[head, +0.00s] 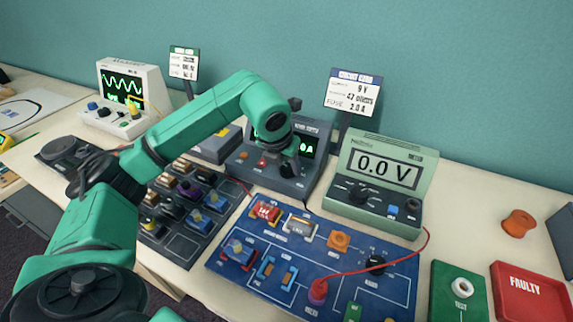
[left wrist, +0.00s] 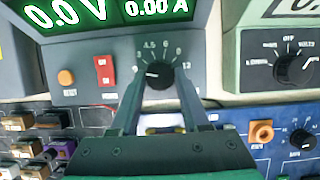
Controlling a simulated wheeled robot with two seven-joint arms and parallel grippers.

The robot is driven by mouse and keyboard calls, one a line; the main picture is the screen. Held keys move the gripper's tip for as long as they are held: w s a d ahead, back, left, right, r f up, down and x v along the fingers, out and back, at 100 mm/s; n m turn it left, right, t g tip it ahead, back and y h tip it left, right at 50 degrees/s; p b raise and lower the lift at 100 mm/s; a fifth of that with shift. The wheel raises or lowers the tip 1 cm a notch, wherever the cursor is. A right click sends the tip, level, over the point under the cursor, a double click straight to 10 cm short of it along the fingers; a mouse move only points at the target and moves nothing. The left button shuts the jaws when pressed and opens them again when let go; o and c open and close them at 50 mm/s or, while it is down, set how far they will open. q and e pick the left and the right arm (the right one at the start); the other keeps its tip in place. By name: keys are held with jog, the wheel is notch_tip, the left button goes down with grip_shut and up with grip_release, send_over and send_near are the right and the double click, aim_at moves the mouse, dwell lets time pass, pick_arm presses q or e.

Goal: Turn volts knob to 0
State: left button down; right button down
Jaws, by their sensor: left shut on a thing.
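The volts knob (left wrist: 160,77) is a dark round dial on the front of the grey power supply (head: 292,187). In the left wrist view its white mark points left; the scale around it shows 4.5 and 6 above and 12 at the right. The power supply display (left wrist: 108,12) reads 0.0 V and 0.00 A. My left gripper (left wrist: 160,84) is shut on the knob, one finger on each side. In the head view the left gripper (head: 289,168) hides the knob and part of the display. My right gripper is not in view.
A red switch (left wrist: 105,70) and an orange button (left wrist: 66,77) sit left of the knob. A green multimeter (head: 375,207) reading 0.0 V stands to the right. The blue circuit board (head: 225,265) lies in front, with a red lead. A component tray (head: 205,239) lies at its left.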

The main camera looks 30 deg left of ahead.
pick_arm(q)
jog(key=shift+c, duration=1.9)
grip_release()
jog(key=v, duration=1.4)
jog(key=shift+r, duration=0.3)
